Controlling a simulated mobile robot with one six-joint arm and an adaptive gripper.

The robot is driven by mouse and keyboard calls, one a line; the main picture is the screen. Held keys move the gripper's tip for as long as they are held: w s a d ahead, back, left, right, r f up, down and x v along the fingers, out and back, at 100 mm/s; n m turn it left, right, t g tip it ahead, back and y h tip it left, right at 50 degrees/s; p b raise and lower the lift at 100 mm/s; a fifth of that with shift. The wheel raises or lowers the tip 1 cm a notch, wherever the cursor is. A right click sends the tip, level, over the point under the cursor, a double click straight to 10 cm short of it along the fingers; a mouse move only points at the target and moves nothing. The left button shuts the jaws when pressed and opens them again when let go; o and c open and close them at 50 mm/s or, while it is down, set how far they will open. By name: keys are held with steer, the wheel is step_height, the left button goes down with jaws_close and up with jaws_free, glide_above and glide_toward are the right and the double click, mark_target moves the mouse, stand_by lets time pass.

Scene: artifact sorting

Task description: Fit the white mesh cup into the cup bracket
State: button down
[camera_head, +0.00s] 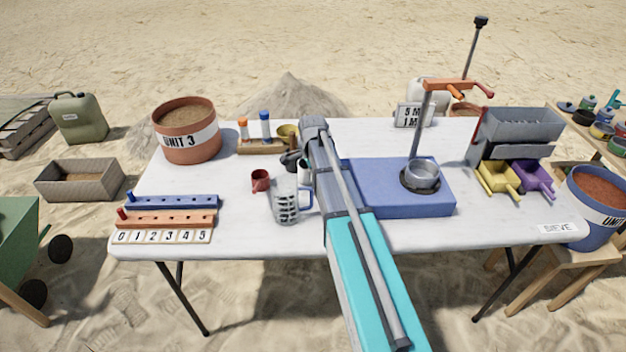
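The white mesh cup (285,204) stands upright on the white table, left of my arm.
A small red cup (260,180) stands left of the mesh cup. Blue and orange peg racks (170,219) lie at the left. A UNIT 3 bucket (187,130) and a bottle rack (262,147) stand behind. A grey sieve box (518,128) with yellow and purple scoops is at the right.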

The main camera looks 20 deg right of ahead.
steer(key=shift+f, duration=0.25)
steer(key=c, duration=0.8)
jaws_free()
steer(key=shift+r, duration=0.1)
steer(key=shift+r, duration=0.15)
step_height(320, 180, up, 12)
steer(key=p, duration=1.2)
steer(key=shift+s, duration=0.1)
